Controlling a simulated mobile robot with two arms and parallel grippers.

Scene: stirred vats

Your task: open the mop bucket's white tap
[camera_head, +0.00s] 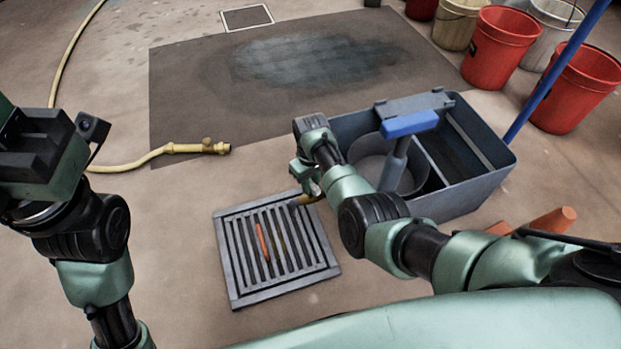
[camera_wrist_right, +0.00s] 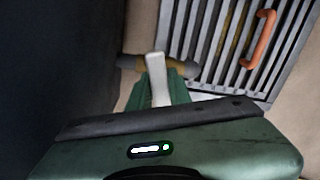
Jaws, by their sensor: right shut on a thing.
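The grey mop bucket (camera_head: 470,190) stands right of centre, partly behind my right arm. Its tap has a brass and grey spout (camera_head: 308,199) that reaches over the corner of the floor grate. In the wrist view the white tap lever (camera_wrist_right: 157,80) stands across the brass tap body (camera_wrist_right: 181,69). My right gripper (camera_head: 308,178) is at the tap, its green fingers (camera_wrist_right: 165,96) shut on the white lever. In the head view the lever is hidden by the gripper. My left gripper (camera_head: 35,140) is at the far left, away from the bucket; its fingertips cannot be made out.
The floor grate (camera_head: 235,285) holds an orange handle-like piece (camera_head: 262,242). A yellow hose (camera_head: 130,166) ends left of the bucket. A blue pole (camera_head: 550,75) leans at the right. Red buckets (camera_head: 578,90) stand behind. A dark wet mat (camera_head: 190,95) lies at the back.

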